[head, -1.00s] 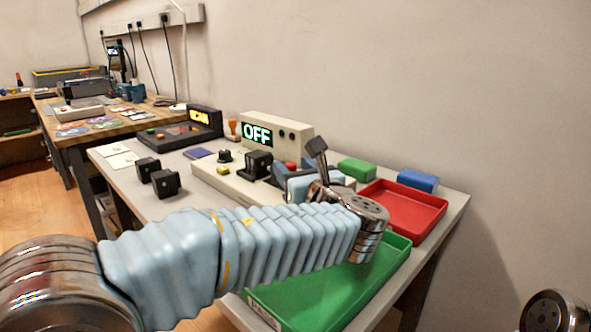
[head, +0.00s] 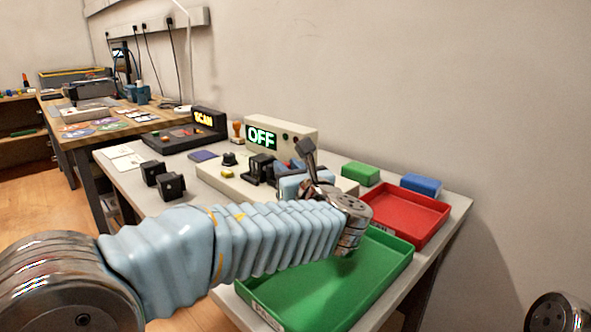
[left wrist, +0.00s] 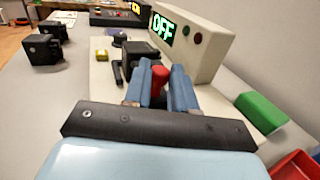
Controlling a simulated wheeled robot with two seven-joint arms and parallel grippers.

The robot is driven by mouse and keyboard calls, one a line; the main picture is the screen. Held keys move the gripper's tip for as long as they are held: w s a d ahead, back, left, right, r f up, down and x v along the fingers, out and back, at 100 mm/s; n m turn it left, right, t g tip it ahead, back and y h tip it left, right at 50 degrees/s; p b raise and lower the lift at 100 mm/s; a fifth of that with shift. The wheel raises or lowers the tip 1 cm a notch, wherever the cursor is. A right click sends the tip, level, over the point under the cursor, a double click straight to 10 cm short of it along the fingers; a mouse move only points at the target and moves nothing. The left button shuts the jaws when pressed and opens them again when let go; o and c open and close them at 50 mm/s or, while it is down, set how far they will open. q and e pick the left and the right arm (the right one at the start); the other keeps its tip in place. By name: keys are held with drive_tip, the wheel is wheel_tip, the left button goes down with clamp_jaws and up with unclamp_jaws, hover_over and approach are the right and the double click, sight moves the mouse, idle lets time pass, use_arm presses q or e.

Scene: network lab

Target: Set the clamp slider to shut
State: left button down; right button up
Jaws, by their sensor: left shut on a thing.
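The clamp device is a pale box (head: 222,180) with a raised back panel, whose display (head: 262,138) reads OFF in green. In the left wrist view, the red slider knob (left wrist: 158,78) sits between the two blue fingers of my left gripper (left wrist: 161,78). The gripper is shut on that knob, close above the device's base. In the head view, my left gripper (head: 284,176) is at the right part of the device, and its wrist hides much of that end. A black block (left wrist: 138,55) on the base stands just beyond the fingers. My right gripper is not in view.
A green tray (head: 385,240) and a red tray (head: 440,208) lie to the right, with a green block (head: 360,173) and a blue block (head: 421,185) behind them. Two black blocks (head: 171,186) stand at the left. A scanner (head: 205,120) stands farther back.

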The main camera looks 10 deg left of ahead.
use_arm(q)
drive_tip(key=c, duration=0.9)
unclamp_jaws()
drive_tip(key=shift+w+a, duration=0.1)
drive_tip(key=shift+a, duration=0.1)
drive_tip(key=v, duration=1.3)
drive_tip(key=shift+d, duration=0.1)
drive_tip(key=shift+s+d, duration=0.2)
drive_tip(key=shift+s, duration=0.15)
